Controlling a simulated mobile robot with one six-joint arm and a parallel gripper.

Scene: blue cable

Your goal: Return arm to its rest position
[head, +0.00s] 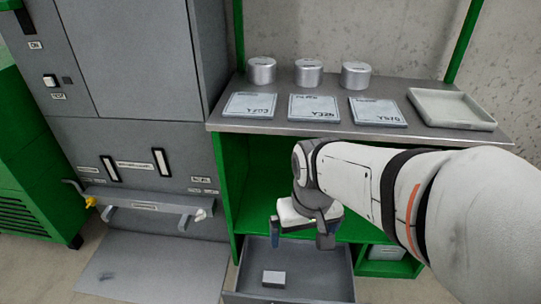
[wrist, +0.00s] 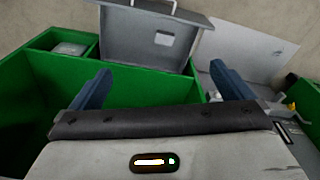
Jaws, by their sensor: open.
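My gripper (head: 300,244) hangs in front of the green workbench, above the pulled-out grey drawer (head: 318,268). Its two blue-grey fingers are apart with nothing between them. In the wrist view the open gripper (wrist: 160,72) shows both fingers spread, with the green cabinet beyond and the drawer (wrist: 120,38) at the top. My white arm reaches in from the right of the head view, bent down at the wrist. No blue cable shows in either view.
A small pale block (head: 274,279) lies in the drawer. The bench top (head: 230,122) holds three metal cylinders (head: 308,73), three labelled plates (head: 314,108) and an empty grey tray (head: 451,109). A grey cabinet (head: 140,140) with a protruding handle bar (head: 145,207) stands at left.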

